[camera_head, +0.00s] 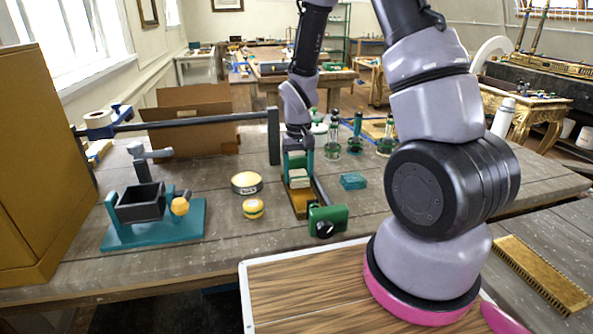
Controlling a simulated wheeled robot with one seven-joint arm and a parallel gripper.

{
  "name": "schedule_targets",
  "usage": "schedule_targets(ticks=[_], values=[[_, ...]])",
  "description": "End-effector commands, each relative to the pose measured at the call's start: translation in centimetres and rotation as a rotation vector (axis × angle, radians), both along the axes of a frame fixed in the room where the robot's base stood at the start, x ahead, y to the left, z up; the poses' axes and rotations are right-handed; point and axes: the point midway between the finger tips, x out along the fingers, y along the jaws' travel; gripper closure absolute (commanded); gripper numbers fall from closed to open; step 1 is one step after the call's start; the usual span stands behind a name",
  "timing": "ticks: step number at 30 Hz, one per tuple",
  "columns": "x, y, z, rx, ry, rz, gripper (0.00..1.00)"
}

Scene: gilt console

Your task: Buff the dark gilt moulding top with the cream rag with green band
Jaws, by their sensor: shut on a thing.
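My gripper (298,160) points down over the middle of the workbench, its teal-green fingers shut on the cream rag with green band (299,180). The rag is a small pale pad at the fingertips. Below it a narrow brownish-gold piece, seemingly the dark gilt moulding (301,206), lies lengthwise on the bench. The rag is over the moulding and looks to be at its top, but I cannot tell if they touch. The far part of the moulding is hidden behind the rag and fingers.
A green clamp (328,220) with a dark knob stands at the moulding's near end. A wax tin (246,183) and a yellow tin (253,208) are left, a teal block (353,181) right. Bottles (355,135) stand behind. A teal-based fixture (155,220) and cardboard box (190,120) are left.

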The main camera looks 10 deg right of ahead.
Motion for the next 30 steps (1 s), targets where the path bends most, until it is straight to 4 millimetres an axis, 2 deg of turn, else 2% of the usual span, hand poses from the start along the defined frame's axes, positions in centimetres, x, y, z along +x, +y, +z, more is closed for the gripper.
schedule_targets(ticks=[8,30], values=[[-1.2,0.1,0.0,0.0,0.0,0.0,0.93],[-6.3,0.5,-0.3,-0.002,0.009,0.002,0.93]])
